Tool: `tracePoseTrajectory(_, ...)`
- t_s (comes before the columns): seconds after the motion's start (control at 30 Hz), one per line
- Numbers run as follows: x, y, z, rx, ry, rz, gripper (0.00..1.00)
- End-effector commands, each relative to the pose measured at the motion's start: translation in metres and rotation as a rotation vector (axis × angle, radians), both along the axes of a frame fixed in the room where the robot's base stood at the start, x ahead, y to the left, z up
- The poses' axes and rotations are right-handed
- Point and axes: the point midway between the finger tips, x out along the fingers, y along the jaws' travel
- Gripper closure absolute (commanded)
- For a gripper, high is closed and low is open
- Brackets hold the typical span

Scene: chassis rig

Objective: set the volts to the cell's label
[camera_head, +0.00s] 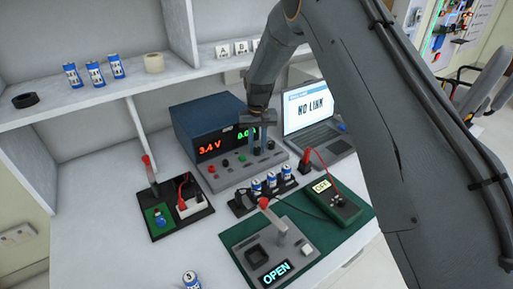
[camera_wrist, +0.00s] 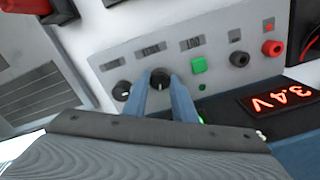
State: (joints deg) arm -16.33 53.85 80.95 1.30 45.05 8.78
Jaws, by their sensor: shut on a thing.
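The dark blue power supply (camera_head: 185,118) shows a red 3.4 V readout (camera_head: 209,147) and a green readout partly hidden by my gripper. The red readout also shows in the wrist view (camera_wrist: 277,97). My gripper (camera_head: 257,148) points down at the supply's grey control panel (camera_wrist: 225,45). In the wrist view, my fingers (camera_wrist: 164,92) are shut around a black knob (camera_wrist: 160,74). A second black knob (camera_wrist: 122,91) is free to its left. The panel lettering is too blurred to read surely. A blue-and-white cell (camera_head: 190,279) stands at the front edge; its label is unclear.
Several cells (camera_head: 271,182) stand in a black rack before the panel. A green meter (camera_head: 338,203) and a grey fixture reading OPEN (camera_head: 275,272) lie on a green mat. A red-handled clamp board (camera_head: 157,212) is at left, a laptop (camera_head: 310,108) behind right.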

Motion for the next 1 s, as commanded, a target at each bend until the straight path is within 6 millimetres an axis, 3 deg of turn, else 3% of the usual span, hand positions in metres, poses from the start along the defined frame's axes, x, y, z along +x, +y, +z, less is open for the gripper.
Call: tracePoseTrajectory(1.0,-0.0013,-0.0009,0.0004,0.0,0.001,-0.933,0.98)
